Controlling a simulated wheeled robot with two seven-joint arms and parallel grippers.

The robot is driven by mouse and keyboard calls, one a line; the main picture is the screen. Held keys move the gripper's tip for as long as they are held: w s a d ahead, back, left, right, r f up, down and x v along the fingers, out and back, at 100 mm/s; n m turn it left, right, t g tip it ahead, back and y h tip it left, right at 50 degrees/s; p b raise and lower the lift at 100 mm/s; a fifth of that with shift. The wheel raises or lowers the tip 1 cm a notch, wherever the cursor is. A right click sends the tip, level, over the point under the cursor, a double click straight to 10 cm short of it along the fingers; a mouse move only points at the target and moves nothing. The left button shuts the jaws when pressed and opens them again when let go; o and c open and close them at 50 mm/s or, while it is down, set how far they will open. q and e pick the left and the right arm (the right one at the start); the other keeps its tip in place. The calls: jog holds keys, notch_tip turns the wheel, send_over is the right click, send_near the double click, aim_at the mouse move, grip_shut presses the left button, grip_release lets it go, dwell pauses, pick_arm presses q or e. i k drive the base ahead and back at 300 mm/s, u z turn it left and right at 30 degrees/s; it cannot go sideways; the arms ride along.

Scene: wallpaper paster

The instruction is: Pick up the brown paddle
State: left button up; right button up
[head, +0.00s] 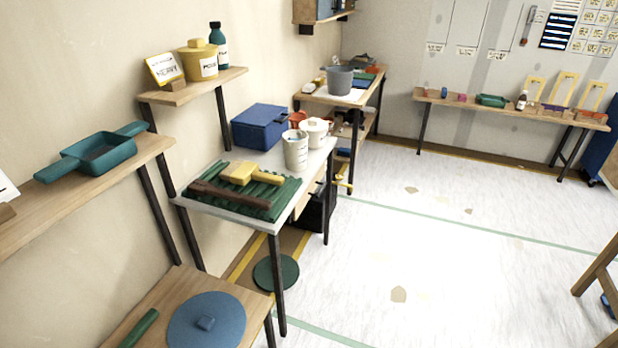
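A long brown paddle-like tool (228,194) lies on a ridged green mat (262,207) on the white-topped table at the centre left. A yellow block-shaped tool with a handle (243,173) lies right behind it on the same mat. The brown tool's full length shows, running from the table's left side towards its front edge. Neither of my grippers shows in the head view.
The table (268,226) also holds a blue box (262,127) and white containers (295,150). A shelf with a teal pan (98,152) stands at the left. A low table with a blue disc (190,330) is in front. The floor (430,260) at right is largely clear.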

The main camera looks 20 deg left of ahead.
aim_at(199, 187)
jog(key=z, duration=0.55)
jog(key=i, duration=1.25)
jog(key=u, duration=0.85)
jog(key=i, duration=0.75)
jog(key=u, duration=0.9)
